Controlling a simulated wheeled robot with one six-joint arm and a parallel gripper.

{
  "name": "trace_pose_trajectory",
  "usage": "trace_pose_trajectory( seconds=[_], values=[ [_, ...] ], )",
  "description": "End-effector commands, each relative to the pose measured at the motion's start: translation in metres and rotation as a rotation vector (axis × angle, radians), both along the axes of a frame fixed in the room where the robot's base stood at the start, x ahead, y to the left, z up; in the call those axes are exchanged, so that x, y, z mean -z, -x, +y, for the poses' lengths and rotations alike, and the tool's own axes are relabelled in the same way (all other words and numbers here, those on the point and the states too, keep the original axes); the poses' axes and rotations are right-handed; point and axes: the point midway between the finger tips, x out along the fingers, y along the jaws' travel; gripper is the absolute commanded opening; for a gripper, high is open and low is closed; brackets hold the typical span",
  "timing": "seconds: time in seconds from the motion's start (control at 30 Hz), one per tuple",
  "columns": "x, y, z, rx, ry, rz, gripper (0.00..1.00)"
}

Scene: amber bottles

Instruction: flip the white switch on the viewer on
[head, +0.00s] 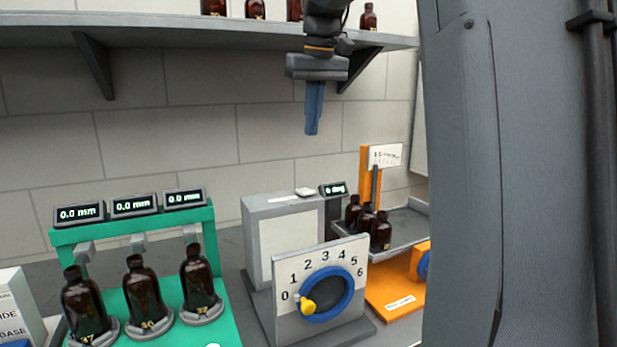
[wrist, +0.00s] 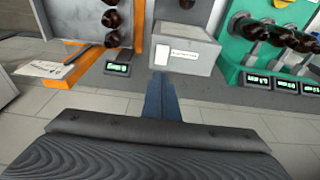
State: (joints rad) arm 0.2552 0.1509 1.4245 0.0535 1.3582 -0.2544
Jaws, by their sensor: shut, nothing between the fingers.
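The viewer (head: 288,238) is a grey box with a pale front panel, standing behind the dial board. Its white switch (head: 305,191) is a small flat piece on the top face. In the wrist view the viewer (wrist: 203,64) lies past the fingertips, with the white switch (wrist: 162,53) beside a printed label. Whether the switch is tilted is too small to tell. My gripper (head: 311,132) points down with its blue fingers shut and empty, above the viewer and apart from it. The closed fingers also show in the wrist view (wrist: 160,76).
A dial board (head: 312,255) with a blue ring and yellow pointer stands in front of the viewer. A green stand (head: 130,228) holds brown bottles at left. An orange stand with a grey tray (head: 410,218) of bottles is at right. A shelf (head: 180,32) runs above.

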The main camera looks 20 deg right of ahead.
Motion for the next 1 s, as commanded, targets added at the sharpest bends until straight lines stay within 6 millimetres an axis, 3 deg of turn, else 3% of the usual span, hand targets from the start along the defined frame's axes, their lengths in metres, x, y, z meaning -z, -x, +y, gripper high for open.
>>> trace_pose_trajectory(
  seconds=[0.17,0.57,0.7,1.0],
  values=[
    [0.020,-0.004,0.001,-0.002,-0.001,0.004,0.00],
    [0.095,-0.020,0.002,-0.004,-0.001,0.005,0.00],
    [0.115,-0.016,0.002,-0.003,0.000,0.004,0.00],
    [0.134,-0.014,0.001,-0.003,0.000,0.001,0.00]
  ],
)
